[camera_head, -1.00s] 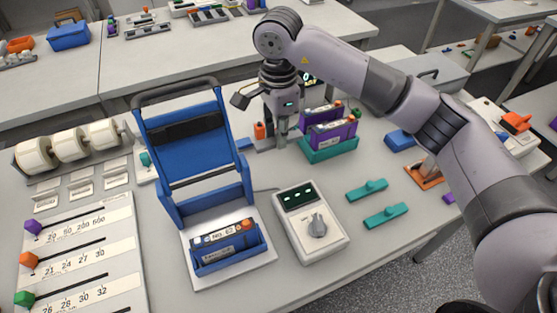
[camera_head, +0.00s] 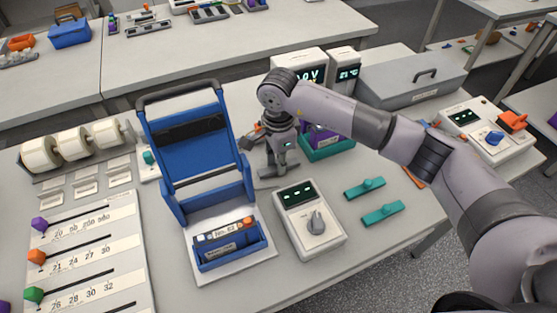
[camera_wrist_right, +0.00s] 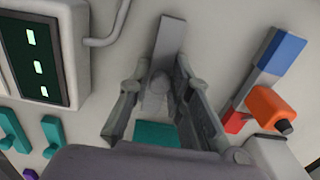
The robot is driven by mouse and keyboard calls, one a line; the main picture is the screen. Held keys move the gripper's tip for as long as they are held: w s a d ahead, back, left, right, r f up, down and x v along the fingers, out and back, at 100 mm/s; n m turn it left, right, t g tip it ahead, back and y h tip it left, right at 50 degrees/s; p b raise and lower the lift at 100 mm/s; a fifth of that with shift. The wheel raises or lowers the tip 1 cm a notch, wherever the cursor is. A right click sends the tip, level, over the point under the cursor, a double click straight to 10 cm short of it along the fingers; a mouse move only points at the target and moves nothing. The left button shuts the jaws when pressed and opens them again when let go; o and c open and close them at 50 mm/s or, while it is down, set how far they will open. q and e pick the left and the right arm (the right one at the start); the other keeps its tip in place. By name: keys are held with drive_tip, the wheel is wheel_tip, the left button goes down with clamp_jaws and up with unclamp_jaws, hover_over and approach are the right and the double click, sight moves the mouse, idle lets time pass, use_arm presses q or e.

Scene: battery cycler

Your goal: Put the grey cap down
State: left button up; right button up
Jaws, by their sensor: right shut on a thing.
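My right gripper (camera_head: 279,168) points down between the blue stand and the teal tray, behind the white cycler box. It is shut on the grey cap (camera_head: 268,174), a flat grey bar with a knob. In the right wrist view the fingers (camera_wrist_right: 157,95) close around the knob, and the grey cap's bar (camera_wrist_right: 170,38) reaches out beyond them. The cap is low over the white table; I cannot tell whether it touches. My left gripper is not in view.
The white cycler box (camera_head: 327,235) with its dial stands just in front. The blue stand (camera_head: 185,150) is left, the teal tray (camera_head: 333,150) behind right. Two teal caps (camera_head: 364,188) (camera_head: 383,212) lie right of the box. An orange-tipped part (camera_wrist_right: 270,103) lies close by in the wrist view.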

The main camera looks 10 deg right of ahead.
drive_tip(key=shift+f, duration=0.15)
drive_tip(key=o, duration=0.9)
drive_tip(key=shift+c, duration=0.2)
drive_tip(key=shift+r, duration=0.4)
wheel_tip(320, 180, up, 12)
drive_tip(key=b, duration=0.3)
drive_tip(key=shift+f, duration=0.2)
